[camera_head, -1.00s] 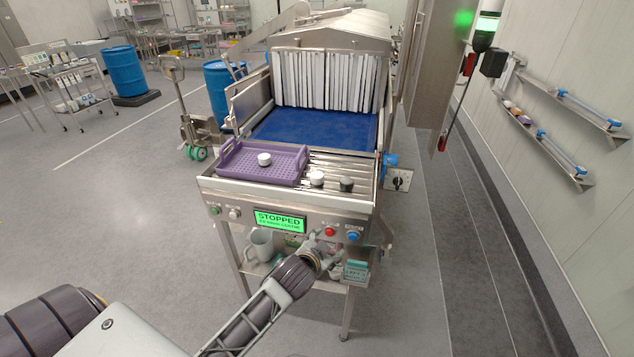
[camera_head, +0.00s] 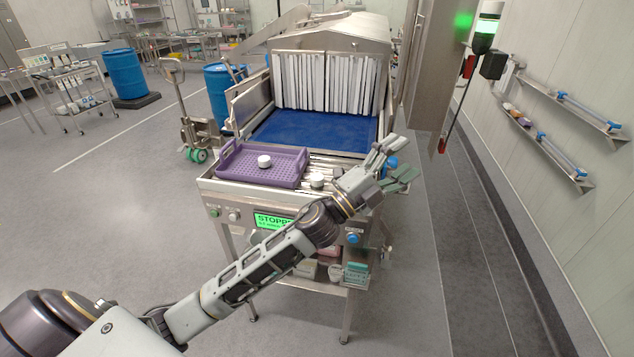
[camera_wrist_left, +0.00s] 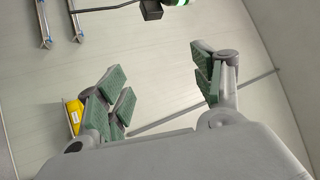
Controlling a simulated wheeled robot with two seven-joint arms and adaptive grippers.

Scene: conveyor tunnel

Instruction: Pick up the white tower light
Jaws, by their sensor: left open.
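The tower light (camera_head: 488,25) is at the upper right of the head view, beside the tall steel cabinet. It has a pale top, a lit green band and a dark base. A small part of it, white and green, shows at the top edge of the left wrist view (camera_wrist_left: 178,3), cut off by the frame. My left gripper (camera_head: 397,160) is open and empty over the right front of the conveyor, below and left of the light and apart from it. Its green-padded fingers are spread in the wrist view (camera_wrist_left: 160,85). My right gripper is not in view.
A steel cabinet (camera_head: 431,75) stands between the conveyor tunnel and the light. A black box (camera_head: 494,65) sits just below the light. A purple tray (camera_head: 262,165) with a white puck lies on the conveyor's front. Wall rails (camera_head: 565,140) are at right. The right floor is clear.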

